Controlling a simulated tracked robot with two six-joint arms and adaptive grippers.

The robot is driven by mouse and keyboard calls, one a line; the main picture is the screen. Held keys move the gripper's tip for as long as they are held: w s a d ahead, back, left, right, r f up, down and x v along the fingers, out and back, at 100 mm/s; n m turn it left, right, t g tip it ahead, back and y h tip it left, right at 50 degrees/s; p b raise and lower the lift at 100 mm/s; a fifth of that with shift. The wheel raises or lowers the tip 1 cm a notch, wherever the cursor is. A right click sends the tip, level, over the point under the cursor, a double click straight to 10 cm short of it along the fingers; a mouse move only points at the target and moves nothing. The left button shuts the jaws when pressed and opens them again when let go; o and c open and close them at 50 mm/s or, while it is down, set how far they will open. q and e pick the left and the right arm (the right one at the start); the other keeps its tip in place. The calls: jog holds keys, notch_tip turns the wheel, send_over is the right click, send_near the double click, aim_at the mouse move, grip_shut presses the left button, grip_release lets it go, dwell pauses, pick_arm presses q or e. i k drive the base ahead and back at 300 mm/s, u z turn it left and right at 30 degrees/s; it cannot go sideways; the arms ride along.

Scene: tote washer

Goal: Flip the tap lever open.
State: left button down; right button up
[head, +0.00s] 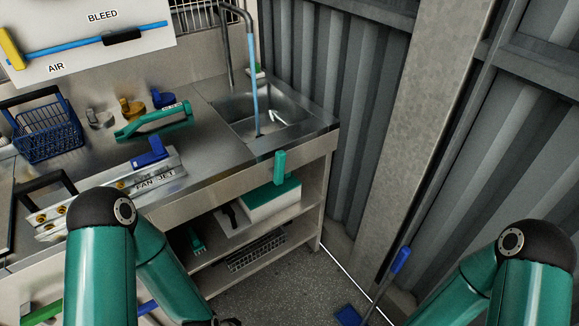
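A grey gooseneck tap (226,55) stands behind the steel sink (290,122) at the counter's right end. A light blue stream or tube (254,90) hangs from its spout into the basin. An upright green handle (280,167) is on the counter's front edge below the sink; I cannot tell whether this is the tap lever. A small part of my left gripper (228,322) shows at the bottom edge, below and apart from the counter.
A blue wire basket (48,135), a green-handled tool (152,121) and a FAN JET plate (155,178) are on the counter. A shelf below holds a green-and-white box (270,200). A blue-handled pole (401,258) leans at right. A grey post (400,130) stands beyond.

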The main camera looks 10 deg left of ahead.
aim_at(276, 172)
jog(key=z, duration=1.05)
jog(key=k, duration=0.75)
jog(key=u, duration=0.65)
jog(key=i, duration=1)
